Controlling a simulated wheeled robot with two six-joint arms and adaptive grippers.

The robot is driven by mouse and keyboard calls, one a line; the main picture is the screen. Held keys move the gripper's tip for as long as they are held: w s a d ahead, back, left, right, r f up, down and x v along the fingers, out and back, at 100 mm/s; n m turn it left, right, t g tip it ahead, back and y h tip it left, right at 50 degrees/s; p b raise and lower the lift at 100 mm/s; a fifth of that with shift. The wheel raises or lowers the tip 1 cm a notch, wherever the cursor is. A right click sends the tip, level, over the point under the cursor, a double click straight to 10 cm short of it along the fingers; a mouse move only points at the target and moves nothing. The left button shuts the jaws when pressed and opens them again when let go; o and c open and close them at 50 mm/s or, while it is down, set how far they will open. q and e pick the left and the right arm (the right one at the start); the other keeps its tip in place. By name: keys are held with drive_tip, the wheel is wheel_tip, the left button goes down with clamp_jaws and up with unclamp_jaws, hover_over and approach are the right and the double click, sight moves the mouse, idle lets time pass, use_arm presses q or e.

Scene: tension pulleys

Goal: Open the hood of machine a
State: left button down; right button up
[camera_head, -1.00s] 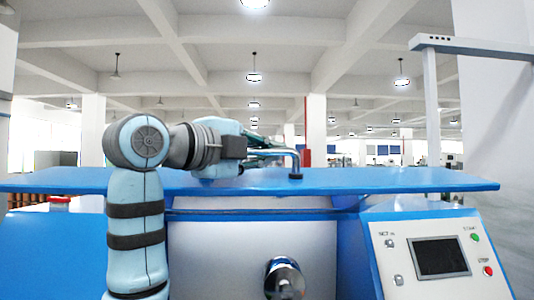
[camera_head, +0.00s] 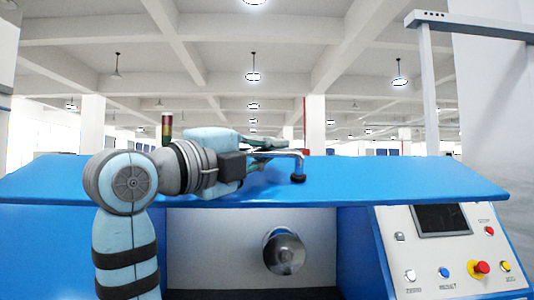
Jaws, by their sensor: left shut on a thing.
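The blue hood (camera_head: 400,178) of the machine spans the middle of the camera_head view as a wide panel. Its top face shows and slopes down toward me. Below its front edge, the light inner wall (camera_head: 215,250) and a round metal spindle (camera_head: 284,252) are visible. A bent metal handle (camera_head: 299,164) stands on the hood, its visible foot dark. My left gripper (camera_head: 268,147) lies low over the hood and is shut on the handle. The wrist hides part of the fingers and the handle's far end. My right gripper is not in view.
A control panel (camera_head: 385,237) with a dark screen and coloured buttons is at the lower right. A grey post (camera_head: 430,100) with a top arm rises behind the hood on the right. A red, yellow and green light tower (camera_head: 166,128) stands behind my left wrist.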

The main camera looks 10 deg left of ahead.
use_arm(q)
drive_tip(key=shift+r, duration=0.1)
drive_tip(key=c, duration=1.7)
unclamp_jaws()
drive_tip(key=shift+w, duration=0.2)
drive_tip(key=v, duration=1.2)
drive_tip(key=shift+s, duration=0.15)
